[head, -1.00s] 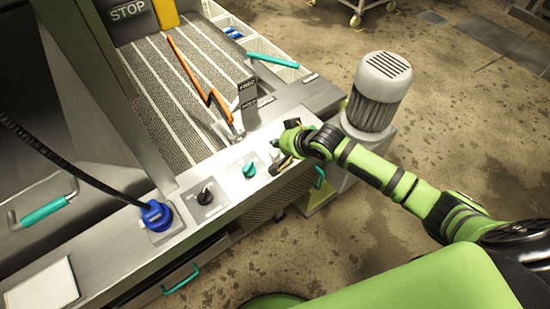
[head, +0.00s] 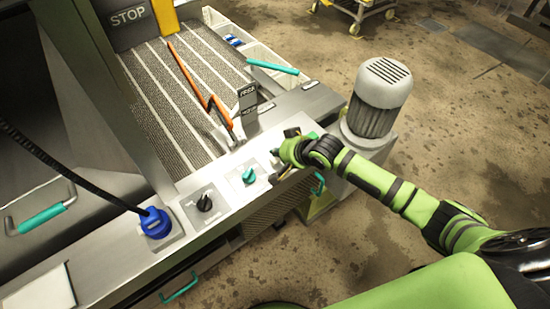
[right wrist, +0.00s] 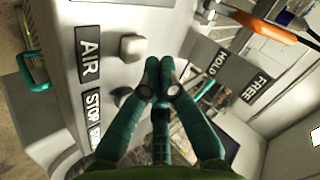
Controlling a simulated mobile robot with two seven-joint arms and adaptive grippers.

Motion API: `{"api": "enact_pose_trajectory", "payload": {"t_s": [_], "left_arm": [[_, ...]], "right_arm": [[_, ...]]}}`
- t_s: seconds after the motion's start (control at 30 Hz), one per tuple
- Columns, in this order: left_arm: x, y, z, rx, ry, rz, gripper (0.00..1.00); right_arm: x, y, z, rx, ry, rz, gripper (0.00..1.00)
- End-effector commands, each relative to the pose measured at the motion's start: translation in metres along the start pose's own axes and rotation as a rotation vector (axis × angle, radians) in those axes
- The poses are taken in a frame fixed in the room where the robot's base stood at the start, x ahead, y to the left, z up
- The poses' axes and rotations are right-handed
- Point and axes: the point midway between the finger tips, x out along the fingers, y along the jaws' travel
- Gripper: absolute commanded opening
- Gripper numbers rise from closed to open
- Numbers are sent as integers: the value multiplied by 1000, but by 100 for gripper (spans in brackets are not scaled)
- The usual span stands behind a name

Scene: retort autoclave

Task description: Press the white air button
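The pale, squarish air button (right wrist: 133,47) stands out from the light panel in the right wrist view, beside the black AIR label (right wrist: 88,54). My right gripper (right wrist: 159,78) has its two teal fingers together, with nothing visible between them. In that picture its tips are just right of and below the button; I see no clear contact. In the head view my right gripper (head: 281,160) is over the right part of the control panel (head: 222,180) and hides some of it, and I cannot make out the air button there. My left gripper is not in view.
A teal knob (head: 249,175), a black knob (head: 204,202) and a blue plug (head: 155,222) are left along the panel. A grey motor (head: 380,98) stands right of it. A STOP label (right wrist: 94,106) is near the fingers. An orange lever (head: 198,80) lies behind.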

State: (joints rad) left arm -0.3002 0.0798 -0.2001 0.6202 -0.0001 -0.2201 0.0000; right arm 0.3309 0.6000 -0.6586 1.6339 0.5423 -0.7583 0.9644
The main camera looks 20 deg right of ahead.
Motion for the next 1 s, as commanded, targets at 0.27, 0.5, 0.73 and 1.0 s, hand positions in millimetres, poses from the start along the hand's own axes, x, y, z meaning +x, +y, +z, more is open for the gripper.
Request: {"api": "enact_pose_trajectory", "payload": {"t_s": [0.27, 0.5, 0.73, 1.0], "left_arm": [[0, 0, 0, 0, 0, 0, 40], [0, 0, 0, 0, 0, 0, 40], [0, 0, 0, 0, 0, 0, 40], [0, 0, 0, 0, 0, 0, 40]], "right_arm": [[0, 0, 0, 0, 0, 0, 0], [0, 0, 0, 0, 0, 0, 0], [4, 3, 3, 2, 0, -1, 0], [6, 4, 4, 0, 0, 0, 0]]}}
